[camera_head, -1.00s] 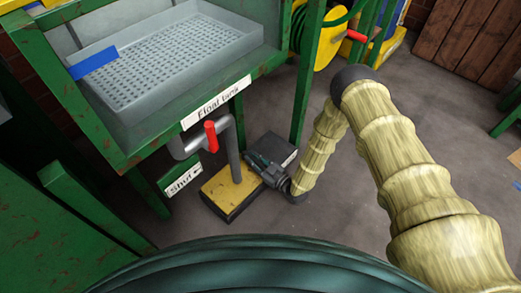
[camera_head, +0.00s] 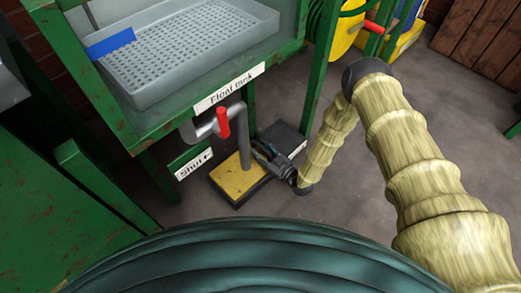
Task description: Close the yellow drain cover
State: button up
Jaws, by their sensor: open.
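The yellow drain cover (camera_head: 232,184) is a worn yellow plate on a dark base, low on the floor under the float tank. A grey vertical pipe comes down in front of it and hides part of it. A dark flat box (camera_head: 288,135) lies just behind and to the right. My gripper (camera_head: 258,152) is low at the right of the yellow plate, its fingers pointing left and up. It is open and looks empty. Whether it touches the plate or the box I cannot tell.
The grey float tank (camera_head: 190,50) stands above on a green frame. A red-handled valve (camera_head: 223,122) hangs over the yellow plate, beside a "Shut" sign (camera_head: 194,164). A green post (camera_head: 323,70) stands behind my arm. Floor to the right is clear.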

jog(key=shift+d, duration=0.1)
jog(key=v, duration=1.2)
dwell(0.5)
jog(key=s+d+f+m+g+h+p, duration=0.25)
jog(key=s+d+m+g+h, duration=0.35)
jog(key=s+d+h, duration=0.5)
jog(key=s+d+r+m+g+h+p, duration=0.1)
jog(key=s+d+r+m+g, duration=0.3)
jog(key=s, duration=0.6)
jog(key=s+d+r+m+g+h+p, duration=0.1)
jog(key=s+d+r+m+g+h, duration=0.25)
jog(key=s, duration=0.65)
notch_tip(320, 180, up, 39)
jog(key=t+y+p, duration=0.1)
jog(key=y+p, duration=0.1)
jog(key=p, duration=3.5)
jog(key=shift+w+f+n+t, duration=0.25)
jog(key=shift+w+n+t, duration=0.1)
jog(key=shift+n, duration=0.1)
